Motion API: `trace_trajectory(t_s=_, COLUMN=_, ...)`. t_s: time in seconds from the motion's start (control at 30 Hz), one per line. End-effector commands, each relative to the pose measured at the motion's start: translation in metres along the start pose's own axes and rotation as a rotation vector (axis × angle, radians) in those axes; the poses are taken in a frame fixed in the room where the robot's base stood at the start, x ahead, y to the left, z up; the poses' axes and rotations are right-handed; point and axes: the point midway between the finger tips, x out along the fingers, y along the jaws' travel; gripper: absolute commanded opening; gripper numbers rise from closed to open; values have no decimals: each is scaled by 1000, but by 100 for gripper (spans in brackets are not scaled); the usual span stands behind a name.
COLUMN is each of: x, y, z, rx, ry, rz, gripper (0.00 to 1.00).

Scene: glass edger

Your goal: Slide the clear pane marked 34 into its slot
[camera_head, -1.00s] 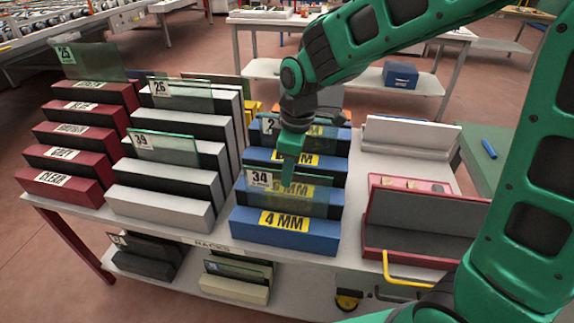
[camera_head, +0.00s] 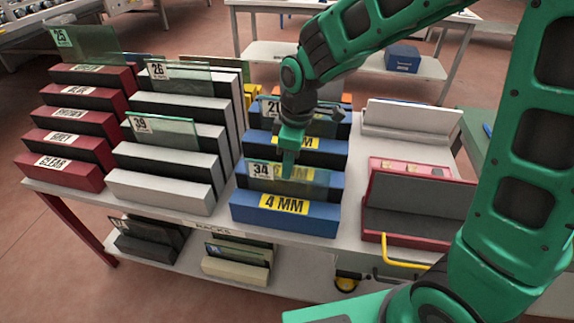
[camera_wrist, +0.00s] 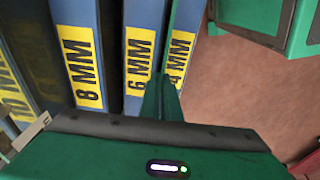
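The clear pane marked 34 (camera_head: 316,178) is upright in the blue rack (camera_head: 245,212), between the 4 MM and 6 MM steps. Its white label is at the upper left. Its lower part is hidden behind the 4 MM step, so I cannot tell whether it touches the slot bottom. My gripper (camera_head: 288,168) points down and is shut on the middle of the pane's upper edge. In the wrist view, the fingers (camera_wrist: 163,100) meet the pane, a thin green strip (camera_wrist: 172,45) seen edge-on between the 6 MM and 4 MM labels.
Another labelled pane (camera_head: 268,108) stands further back in the blue rack. A grey rack (camera_head: 160,190) with panes 39 and 26 stands left, and a red rack (camera_head: 60,172) beyond it. A red-and-grey holder (camera_head: 420,205) stands right. A lower shelf holds small racks (camera_head: 235,268).

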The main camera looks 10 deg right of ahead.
Motion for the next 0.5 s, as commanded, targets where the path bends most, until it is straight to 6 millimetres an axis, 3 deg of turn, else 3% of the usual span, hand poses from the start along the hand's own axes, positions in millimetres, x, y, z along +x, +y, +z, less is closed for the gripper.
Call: trace_trajectory(t_s=0.5, x=3, y=0, z=0, rx=0, ry=0, rz=0, gripper=0)
